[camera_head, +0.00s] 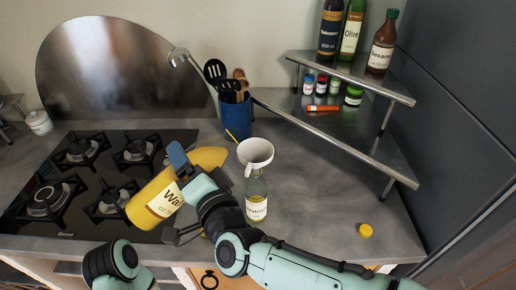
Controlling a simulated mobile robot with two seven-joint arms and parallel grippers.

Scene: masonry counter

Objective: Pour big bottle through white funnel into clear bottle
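The big yellow bottle (148,207) with a white "Walnut oil" label is tilted above the counter, its tapered end up and to the right. My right gripper (181,197) has its fingers around its body. The white funnel (256,150) sits on top of the clear bottle (257,187), which stands upright on the counter with a white label and a yellowish tint low down. The big bottle's narrow end is left of the funnel; its mouth is not clearly visible. No stream of liquid shows. Part of my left arm shows at the bottom left; its gripper is out of view.
The black stove (71,216) is at left. A blue utensil holder (236,121) stands behind the funnel. The two-tier metal corner shelf (352,77) with bottles and jars is at right. A yellow cap (365,231) lies on clear counter at right.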

